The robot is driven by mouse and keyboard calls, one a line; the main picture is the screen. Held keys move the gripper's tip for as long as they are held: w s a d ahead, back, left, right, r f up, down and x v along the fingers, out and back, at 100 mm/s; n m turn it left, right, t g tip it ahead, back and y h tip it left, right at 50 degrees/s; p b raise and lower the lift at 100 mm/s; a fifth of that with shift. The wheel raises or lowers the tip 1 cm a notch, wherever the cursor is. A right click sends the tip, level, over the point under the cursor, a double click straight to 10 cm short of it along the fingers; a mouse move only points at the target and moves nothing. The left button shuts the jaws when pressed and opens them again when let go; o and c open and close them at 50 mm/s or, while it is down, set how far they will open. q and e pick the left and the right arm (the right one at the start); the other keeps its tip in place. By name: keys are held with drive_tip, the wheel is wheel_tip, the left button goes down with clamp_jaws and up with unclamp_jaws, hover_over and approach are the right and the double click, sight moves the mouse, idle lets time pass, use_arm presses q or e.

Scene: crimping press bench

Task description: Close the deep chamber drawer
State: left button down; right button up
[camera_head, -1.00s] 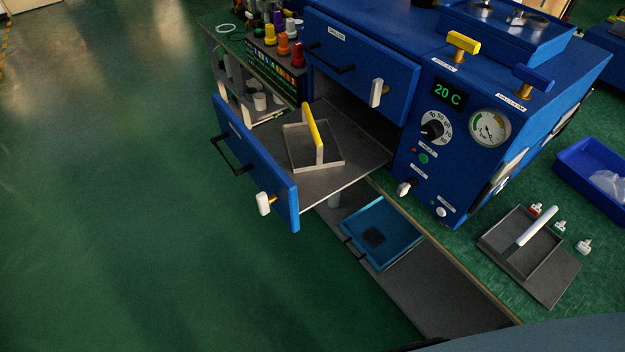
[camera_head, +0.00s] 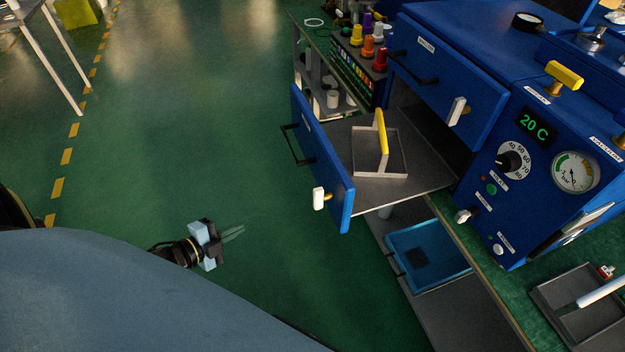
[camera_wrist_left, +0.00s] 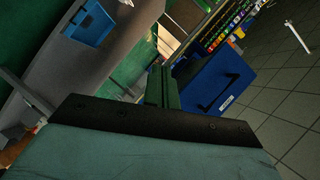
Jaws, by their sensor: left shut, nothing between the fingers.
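The lower chamber drawer stands pulled out of the blue machine, with a blue front (camera_head: 322,160), a black bar handle (camera_head: 292,145) and a white-tipped latch knob (camera_head: 319,198). A frame tray with a yellow handle (camera_head: 381,132) sits on its grey floor. My left gripper (camera_head: 238,234) is shut and empty, over the green floor to the lower left of the drawer front and apart from it. In the left wrist view its dark fingers (camera_wrist_left: 163,86) point toward the bench, and the blue drawer front (camera_wrist_left: 212,88) shows to their right.
The upper drawer (camera_head: 450,75) is shut above the open one. A blue tray (camera_head: 428,255) lies on the grey shelf below. Green floor left of the drawer is clear.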

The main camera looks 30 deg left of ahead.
use_arm(q)
drive_tip(key=w+d+r+m+h, duration=0.1)
drive_tip(key=d+r+m+h, duration=0.3)
drive_tip(key=r, duration=0.4)
drive_tip(key=w+d+r+m+h, duration=0.1)
drive_tip(key=d+r+m+h, duration=0.1)
drive_tip(key=r+m+h, duration=0.35)
drive_tip(key=y, duration=0.1)
approach(324, 178)
drive_tip(key=shift+m, duration=0.35)
drive_tip(key=x, duration=0.7)
drive_tip(key=shift+s+d+r, duration=0.1)
drive_tip(key=shift+r, duration=0.15)
